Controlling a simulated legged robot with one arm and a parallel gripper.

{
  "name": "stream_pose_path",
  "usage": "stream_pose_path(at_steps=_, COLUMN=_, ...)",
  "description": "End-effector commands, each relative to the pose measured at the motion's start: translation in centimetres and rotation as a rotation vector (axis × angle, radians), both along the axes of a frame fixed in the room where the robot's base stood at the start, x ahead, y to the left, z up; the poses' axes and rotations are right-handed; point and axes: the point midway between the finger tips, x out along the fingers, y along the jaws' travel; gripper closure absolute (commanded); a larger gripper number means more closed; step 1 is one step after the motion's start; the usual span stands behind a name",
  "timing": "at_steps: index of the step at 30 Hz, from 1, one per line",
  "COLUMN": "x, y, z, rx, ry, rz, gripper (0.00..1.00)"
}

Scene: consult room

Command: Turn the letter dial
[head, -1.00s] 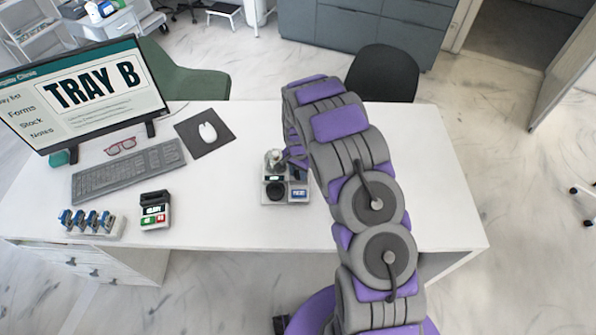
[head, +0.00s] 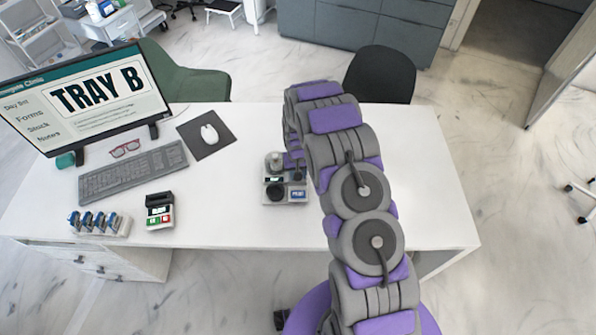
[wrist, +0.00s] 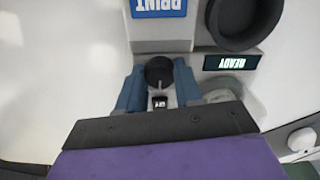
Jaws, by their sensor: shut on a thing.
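The letter dial is a small dark round knob (wrist: 159,71) with a pale pointer line, on a light grey device (head: 287,184). A tiny window (wrist: 159,102) by it shows a small marking that I cannot read surely. My gripper (wrist: 158,84) has its blue fingers on both sides of the dial and is shut on it. In the head view my arm comes down from the right and the fingertips are mostly hidden.
A silver-topped part (head: 274,161) stands at the device's back left. A stamp rack (head: 99,223), a small black terminal (head: 160,210), a keyboard (head: 133,172), a mouse (head: 209,134) and a TRAY B monitor (head: 90,95) are at left. The desk right of my arm is clear.

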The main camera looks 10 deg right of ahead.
Motion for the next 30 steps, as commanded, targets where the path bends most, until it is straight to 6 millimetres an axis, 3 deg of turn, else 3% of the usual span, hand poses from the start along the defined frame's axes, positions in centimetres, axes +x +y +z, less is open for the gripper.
stream_pose_path(at_steps=9, x=0.10, y=0.22, z=0.06, rx=0.000, ry=-0.003, rz=0.108, gripper=0.96)
stream_pose_path(at_steps=24, x=0.10, y=0.26, z=0.01, rx=0.000, ry=-0.003, rz=0.123, gripper=0.96)
stream_pose_path(at_steps=25, x=0.10, y=0.26, z=0.01, rx=0.000, ry=-0.003, rz=0.123, gripper=0.62)
stream_pose_path(at_steps=30, x=0.07, y=0.18, z=0.01, rx=0.000, ry=-0.002, rz=0.122, gripper=0.46)
